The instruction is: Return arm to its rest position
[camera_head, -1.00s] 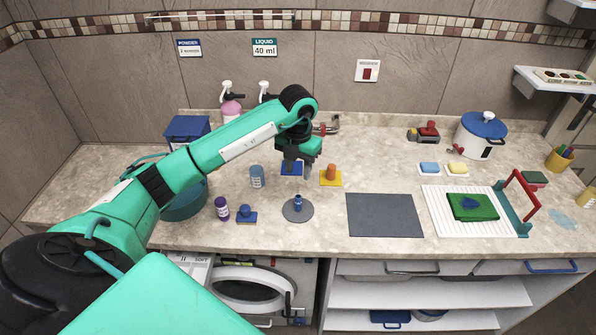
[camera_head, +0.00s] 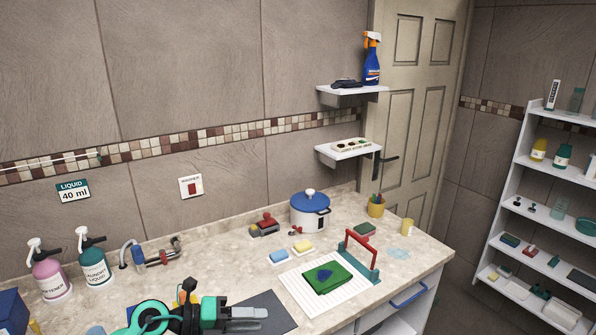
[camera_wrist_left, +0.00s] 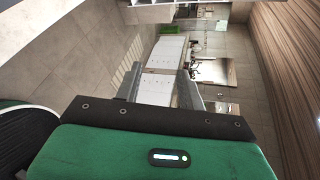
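My left arm, green and black, comes in at the bottom of the head view. Its left gripper (camera_head: 258,318) points to the right in the picture, near the dark grey mat (camera_head: 272,309) on the counter. In the left wrist view the two grey fingers of the left gripper (camera_wrist_left: 161,80) stand apart with nothing between them. Beyond them are floor and distant furniture, not the counter top. My right gripper is in neither view.
The counter (camera_head: 225,262) holds a white ribbed board (camera_head: 296,288) with a green cloth (camera_head: 327,278), a red-handled teal tool (camera_head: 363,257), a blue-lidded pot (camera_head: 310,213), sponges and pump bottles. Wall shelves (camera_head: 348,150) hang above. A white rack (camera_head: 520,215) stands right.

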